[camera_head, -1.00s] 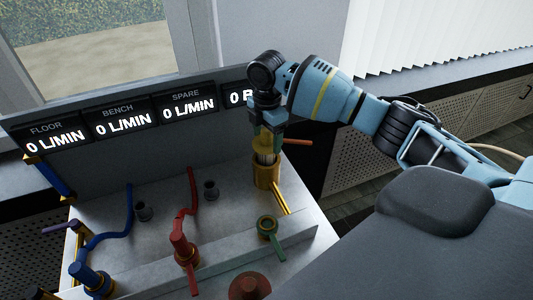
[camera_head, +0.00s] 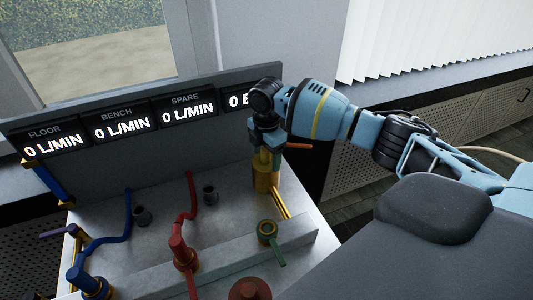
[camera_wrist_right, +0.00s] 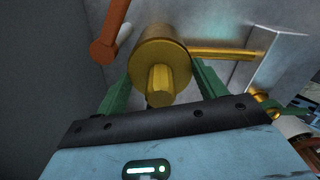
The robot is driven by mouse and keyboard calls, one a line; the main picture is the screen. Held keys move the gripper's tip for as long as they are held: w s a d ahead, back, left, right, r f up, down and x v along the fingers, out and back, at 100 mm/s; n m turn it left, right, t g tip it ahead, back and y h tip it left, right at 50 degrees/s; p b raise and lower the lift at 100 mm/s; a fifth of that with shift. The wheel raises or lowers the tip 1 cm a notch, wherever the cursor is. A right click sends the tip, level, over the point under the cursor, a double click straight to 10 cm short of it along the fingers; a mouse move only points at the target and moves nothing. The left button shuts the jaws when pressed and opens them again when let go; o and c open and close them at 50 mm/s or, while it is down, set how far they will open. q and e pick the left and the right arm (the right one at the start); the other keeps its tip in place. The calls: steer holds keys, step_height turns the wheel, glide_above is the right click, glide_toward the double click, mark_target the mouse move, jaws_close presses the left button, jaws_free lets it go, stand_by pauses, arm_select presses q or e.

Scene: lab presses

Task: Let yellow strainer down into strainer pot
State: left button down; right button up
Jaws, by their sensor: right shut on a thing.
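The yellow strainer (camera_head: 262,158) hangs upright under my right gripper (camera_head: 264,143), which is shut on it. The strainer pot (camera_head: 265,178) is a yellow upright cylinder at the back right of the bench, with a yellow pipe running from it. The strainer's mesh is hidden now, and its top sits at or just above the pot's mouth; I cannot tell if it touches the rim. In the right wrist view, the strainer's knob (camera_wrist_right: 160,84) is between the green fingers, over a round yellow top. My left gripper is not in view.
An orange handle (camera_head: 298,146) sticks out beside the pot. A display panel (camera_head: 120,122) rises behind.

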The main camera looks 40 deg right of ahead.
steer(key=o, duration=1.3)
step_height(320, 180, up, 12)
steer(key=shift+r+p, duration=0.15)
steer(key=shift+p, duration=0.25)
